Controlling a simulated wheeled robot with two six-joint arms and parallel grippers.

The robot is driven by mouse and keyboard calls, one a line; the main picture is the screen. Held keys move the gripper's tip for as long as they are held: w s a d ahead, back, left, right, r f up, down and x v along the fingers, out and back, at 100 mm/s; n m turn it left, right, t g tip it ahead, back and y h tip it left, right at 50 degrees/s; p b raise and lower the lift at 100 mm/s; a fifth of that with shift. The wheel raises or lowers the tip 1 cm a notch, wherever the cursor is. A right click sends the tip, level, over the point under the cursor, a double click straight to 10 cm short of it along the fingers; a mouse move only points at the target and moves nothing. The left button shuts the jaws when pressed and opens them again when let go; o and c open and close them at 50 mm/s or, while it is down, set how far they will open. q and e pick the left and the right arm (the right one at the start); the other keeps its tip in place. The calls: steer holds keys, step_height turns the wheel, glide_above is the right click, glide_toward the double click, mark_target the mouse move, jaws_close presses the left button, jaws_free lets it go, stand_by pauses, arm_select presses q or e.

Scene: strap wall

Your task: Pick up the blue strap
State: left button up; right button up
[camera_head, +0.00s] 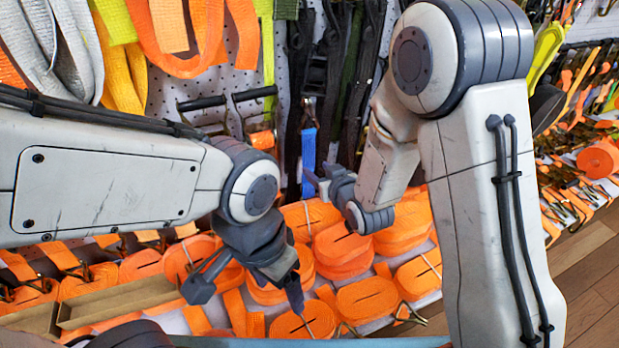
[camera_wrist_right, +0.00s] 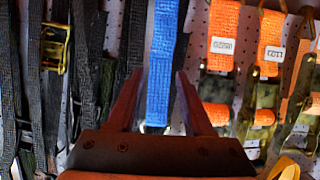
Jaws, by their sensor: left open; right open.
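The blue strap (camera_head: 308,152) hangs on the pegboard wall among dark straps near the middle of the head view. In the right wrist view the blue strap (camera_wrist_right: 162,50) hangs vertically, and its lower part lies between the fingers in the picture. My right gripper (camera_head: 317,182) is open in front of the strap's lower part; its fingers also show in the wrist view (camera_wrist_right: 160,78). I cannot tell how far the fingertips are from the strap in depth. My left gripper (camera_head: 246,291) is open and empty, low in front of the orange rolls.
Black straps (camera_wrist_right: 112,35) hang close left of the blue strap. Orange straps with white labels (camera_wrist_right: 222,40) hang to its right. Rolled orange straps (camera_head: 342,248) fill the shelf below. A cardboard divider (camera_head: 118,302) stands at lower left. Wooden floor (camera_head: 590,270) shows at right.

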mark_target(309, 163)
steer(key=shift+w+a+f, duration=0.25)
steer(key=shift+w, duration=0.4)
steer(key=b+x, duration=0.2)
steer(key=x, duration=0.2)
steer(key=shift+w+a+f, duration=0.1)
steer(key=shift+a+f, duration=0.05)
steer(key=shift+f, duration=0.1)
steer(key=shift+w+a, duration=0.15)
steer(key=shift+w, duration=0.25)
jaws_close()
